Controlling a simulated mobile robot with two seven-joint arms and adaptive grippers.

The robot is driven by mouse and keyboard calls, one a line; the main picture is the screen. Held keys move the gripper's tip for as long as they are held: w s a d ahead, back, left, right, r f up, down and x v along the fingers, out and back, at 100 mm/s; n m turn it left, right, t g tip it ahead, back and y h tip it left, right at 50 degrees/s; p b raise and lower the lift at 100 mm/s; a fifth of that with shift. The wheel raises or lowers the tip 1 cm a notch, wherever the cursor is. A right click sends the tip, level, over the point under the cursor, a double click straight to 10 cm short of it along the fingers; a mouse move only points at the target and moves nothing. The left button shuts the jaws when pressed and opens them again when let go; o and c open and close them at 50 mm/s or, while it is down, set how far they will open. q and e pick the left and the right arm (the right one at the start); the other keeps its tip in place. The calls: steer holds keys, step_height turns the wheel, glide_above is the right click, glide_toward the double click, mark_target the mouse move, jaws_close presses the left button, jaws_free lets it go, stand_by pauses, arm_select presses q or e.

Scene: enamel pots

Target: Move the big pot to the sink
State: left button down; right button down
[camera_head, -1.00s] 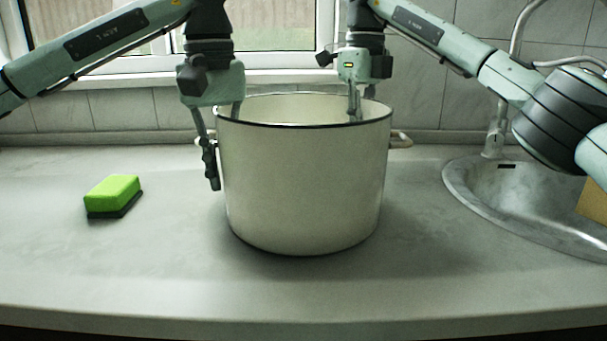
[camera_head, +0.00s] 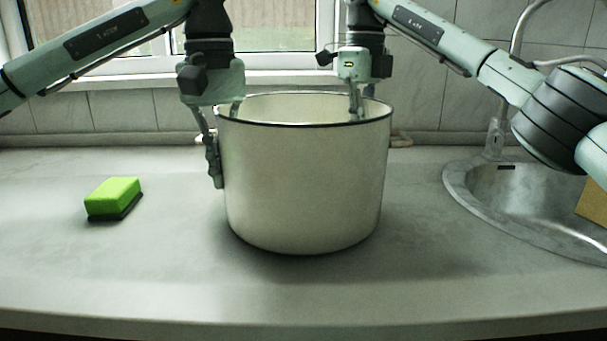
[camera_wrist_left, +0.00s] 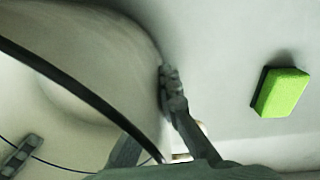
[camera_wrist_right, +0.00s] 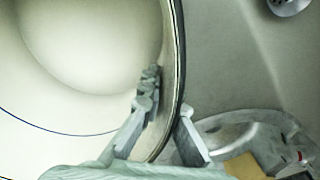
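The big pot (camera_head: 305,190) is cream enamel with a dark rim and stands upright on the counter, left of the sink (camera_head: 462,205). My left gripper (camera_head: 222,135) straddles its left rim. The outer finger lies against the outside wall, and the inner finger is partly hidden inside the pot. My right gripper (camera_head: 362,108) straddles the rim at the back right, one finger inside and one outside. In the right wrist view (camera_wrist_right: 168,108) its fingers close on the wall; the outer fingertip is hidden behind the rim.
A green sponge (camera_head: 113,196) with a dark base lies on the counter to the left. A brown object (camera_head: 594,198) is in the sink at the right edge. A faucet (camera_head: 496,130) rises behind the sink. The counter between pot and sink is clear.

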mark_target(361, 111)
steer(key=shift+r+p, duration=1.95)
steer(key=shift+r, duration=0.4)
